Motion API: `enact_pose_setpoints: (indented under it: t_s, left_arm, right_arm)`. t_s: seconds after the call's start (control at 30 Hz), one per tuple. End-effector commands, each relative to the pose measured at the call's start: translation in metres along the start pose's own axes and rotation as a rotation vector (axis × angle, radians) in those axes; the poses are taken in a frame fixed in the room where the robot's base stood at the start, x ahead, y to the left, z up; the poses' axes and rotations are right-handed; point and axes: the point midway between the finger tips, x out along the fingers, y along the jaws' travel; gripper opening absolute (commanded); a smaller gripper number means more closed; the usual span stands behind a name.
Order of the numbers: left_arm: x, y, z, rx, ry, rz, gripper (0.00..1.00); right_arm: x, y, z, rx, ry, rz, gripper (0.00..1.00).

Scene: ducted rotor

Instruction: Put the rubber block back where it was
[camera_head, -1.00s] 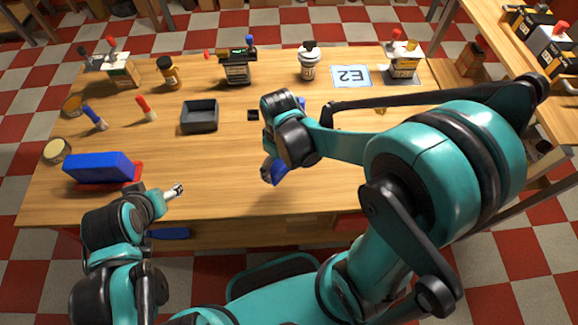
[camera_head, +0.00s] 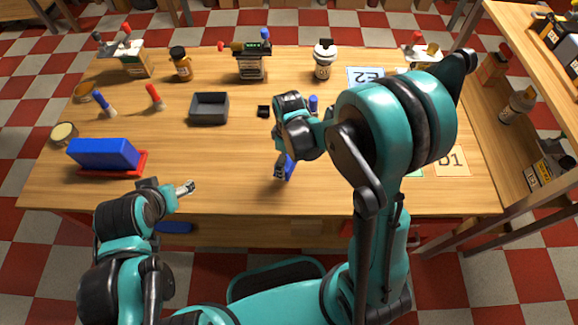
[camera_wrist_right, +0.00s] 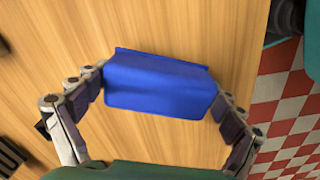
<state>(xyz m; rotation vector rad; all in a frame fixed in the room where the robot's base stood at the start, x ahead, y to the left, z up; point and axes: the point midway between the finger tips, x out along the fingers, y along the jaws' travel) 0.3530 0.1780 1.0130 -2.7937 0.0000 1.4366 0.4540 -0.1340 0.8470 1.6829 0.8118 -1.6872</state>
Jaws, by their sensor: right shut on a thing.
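A blue block (camera_wrist_right: 160,84), which looks like the rubber block, is between the fingers of my right gripper (camera_wrist_right: 160,98) in the right wrist view. The fingers press on its two short ends. In the head view my right gripper (camera_head: 284,166) is over the front middle of the table, with part of the blue block (camera_head: 291,168) showing. I cannot tell how far the block is above the wood. My left gripper (camera_head: 186,188) is at the table's front left and holds nothing I can see; its finger gap is too small to judge.
A larger blue block (camera_head: 104,153) lies on a red base (camera_head: 142,163) at the left. An open dark tray (camera_head: 209,108) and a small black piece (camera_head: 263,111) are near the middle. Bottles and tools line the back. A D1 card (camera_head: 451,161) lies at the right; the front middle wood is bare.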

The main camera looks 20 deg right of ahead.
Motion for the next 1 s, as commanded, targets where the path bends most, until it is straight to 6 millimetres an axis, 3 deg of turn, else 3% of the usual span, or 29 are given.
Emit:
enact_pose_setpoints:
  t_s: [0.2, 0.57, 0.6, 0.63, 1.0]
  left_arm:
    - [0.015, 0.000, 0.011, 0.000, 0.000, 0.000, 0.67]
    - [0.016, 0.000, 0.012, 0.000, 0.000, 0.000, 0.67]
    - [0.017, 0.000, 0.012, 0.000, 0.000, 0.000, 0.67]
    - [0.016, 0.000, 0.012, 0.000, 0.000, 0.000, 0.67]
    - [0.014, 0.000, 0.010, 0.000, 0.000, 0.000, 0.67]
  right_arm:
    - [0.034, 0.000, 0.000, 0.001, 0.000, 0.000, 0.58]
    - [0.037, -0.001, 0.000, 0.001, 0.000, 0.000, 0.58]
    - [0.038, -0.001, 0.000, 0.001, 0.000, 0.000, 0.97]
    - [0.037, -0.001, 0.000, 0.001, 0.000, 0.000, 1.00]
    - [0.034, -0.001, 0.000, 0.001, 0.000, 0.000, 1.00]
